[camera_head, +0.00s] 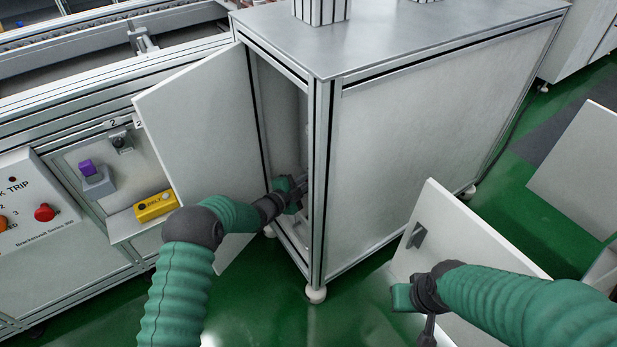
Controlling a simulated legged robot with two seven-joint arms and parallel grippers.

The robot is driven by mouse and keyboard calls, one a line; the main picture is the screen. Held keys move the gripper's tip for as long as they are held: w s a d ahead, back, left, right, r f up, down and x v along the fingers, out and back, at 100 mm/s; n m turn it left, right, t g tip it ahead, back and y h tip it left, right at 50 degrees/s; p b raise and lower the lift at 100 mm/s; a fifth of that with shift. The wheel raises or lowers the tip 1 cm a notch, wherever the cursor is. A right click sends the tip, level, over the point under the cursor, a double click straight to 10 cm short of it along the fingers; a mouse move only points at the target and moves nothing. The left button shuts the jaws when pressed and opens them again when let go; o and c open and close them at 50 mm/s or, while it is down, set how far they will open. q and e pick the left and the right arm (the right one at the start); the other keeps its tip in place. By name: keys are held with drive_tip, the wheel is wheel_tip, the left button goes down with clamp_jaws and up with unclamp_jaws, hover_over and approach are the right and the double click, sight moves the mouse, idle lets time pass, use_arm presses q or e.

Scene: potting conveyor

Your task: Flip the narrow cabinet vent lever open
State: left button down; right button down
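The narrow cabinet (420,110) is a grey-panelled box with an aluminium frame. Its narrow front is open, with the white door (200,115) swung out to the left. My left gripper (297,188) reaches into the lower part of this opening, close to the right-hand frame post. Its fingertips are partly hidden, so I cannot tell if it is open or holds anything. I cannot make out the vent lever; the cabinet's inside is mostly hidden. My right gripper (408,300) is outside the cabinet at lower right, in front of a white panel (455,235); its fingers are unclear.
The white panel carries a dark handle-like bracket (417,236). At left, a control box with a red button (45,212), a purple-topped switch (88,168) and a yellow box (156,206) are on the conveyor's side. Green floor (270,305) is clear before the cabinet.

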use_arm(q)
drive_tip(key=shift+s+f, duration=0.1)
drive_tip(key=shift+f, duration=0.15)
drive_tip(key=c, duration=1.4)
unclamp_jaws()
drive_tip(key=shift+c, duration=0.2)
drive_tip(key=shift+r, duration=0.1)
drive_tip(key=p+v, duration=0.9)
drive_tip(key=v, duration=0.7)
drive_tip(key=shift+s+a+r, duration=0.2)
drive_tip(key=shift+s+a, duration=0.05)
drive_tip(key=shift+a, duration=0.05)
